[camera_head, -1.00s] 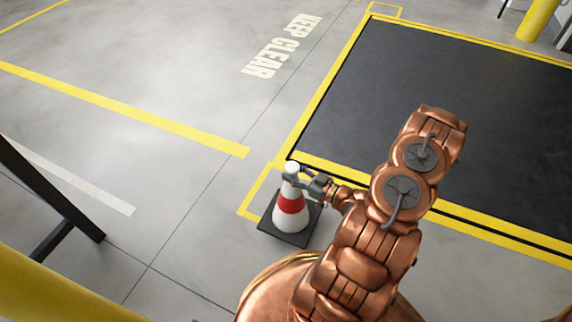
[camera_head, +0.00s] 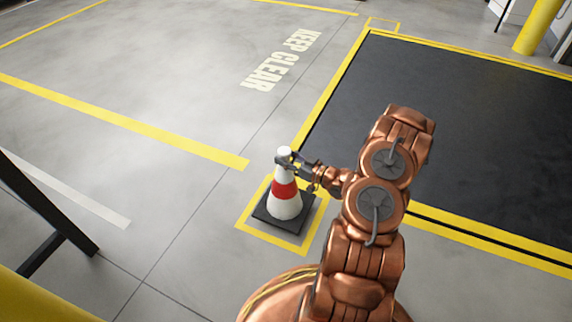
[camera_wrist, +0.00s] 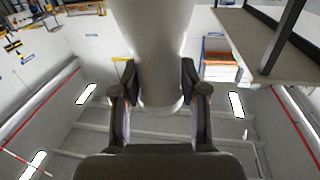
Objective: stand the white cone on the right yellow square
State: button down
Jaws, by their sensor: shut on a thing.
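The white cone (camera_head: 284,202) has a red band and a square black base (camera_head: 265,218). It is upright in the head view. Its base appears within the near yellow square outline (camera_head: 270,238), with yellow lines showing around it. I cannot tell whether the base touches the floor. My gripper (camera_head: 285,160) is shut on the cone's narrow top, coming from the right. In the wrist view, the cone's pale body (camera_wrist: 155,50) fills the space between the two fingers of my gripper (camera_wrist: 158,80). A second small yellow square (camera_head: 383,20) lies at the far end of the dark mat.
The dark mat (camera_head: 460,110) with a yellow border lies right of the cone. A yellow line (camera_head: 120,121) and "KEEP CLEAR" lettering (camera_head: 280,60) mark the floor at left. A black frame (camera_head: 45,205) stands at left. A yellow post (camera_head: 537,25) stands far right.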

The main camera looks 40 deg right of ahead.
aim_at(285, 182)
jog(key=shift+w+d+f, duration=0.1)
jog(key=shift+w, duration=0.2)
jog(key=shift+s+f+b, duration=0.1)
jog(key=shift+f+b, duration=0.95)
jog(key=shift+f, duration=0.7)
jog(key=c, duration=0.6)
grip_release()
